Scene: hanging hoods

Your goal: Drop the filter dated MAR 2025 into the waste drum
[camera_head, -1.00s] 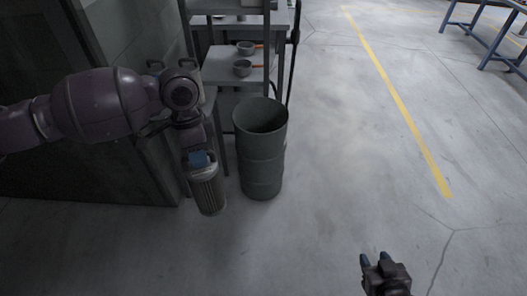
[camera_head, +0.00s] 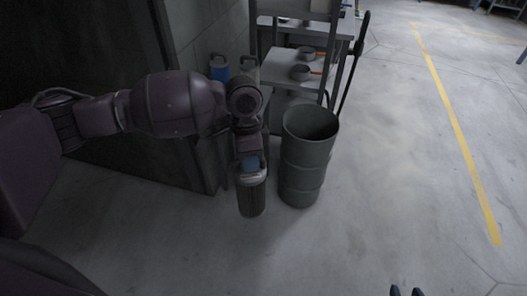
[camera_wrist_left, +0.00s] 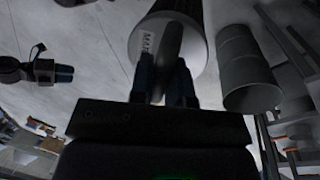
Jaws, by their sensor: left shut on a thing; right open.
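My left gripper (camera_head: 251,163) is shut on the handle at the top of a filter (camera_head: 252,198), a grey cylinder with a pale cap. The filter hangs nearly upright, left of the waste drum (camera_head: 308,165) and apart from it. In the left wrist view the filter's cap (camera_wrist_left: 198,42) carries a label starting "MA"; the rest of the date is hidden by the handle. The drum is grey-green, open at the top, and stands on the floor; it also shows in the left wrist view (camera_wrist_left: 245,70). My right gripper (camera_head: 406,291) shows only its fingertips, apart and empty, at the bottom edge.
A grey shelf rack (camera_head: 290,68) with small pans (camera_head: 301,72) stands behind the drum. Two handled canisters, one blue (camera_head: 219,67) and one pale (camera_head: 244,66), stand near the wall. A dark cabinet (camera_head: 110,130) is at the left. The floor at the right is clear.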

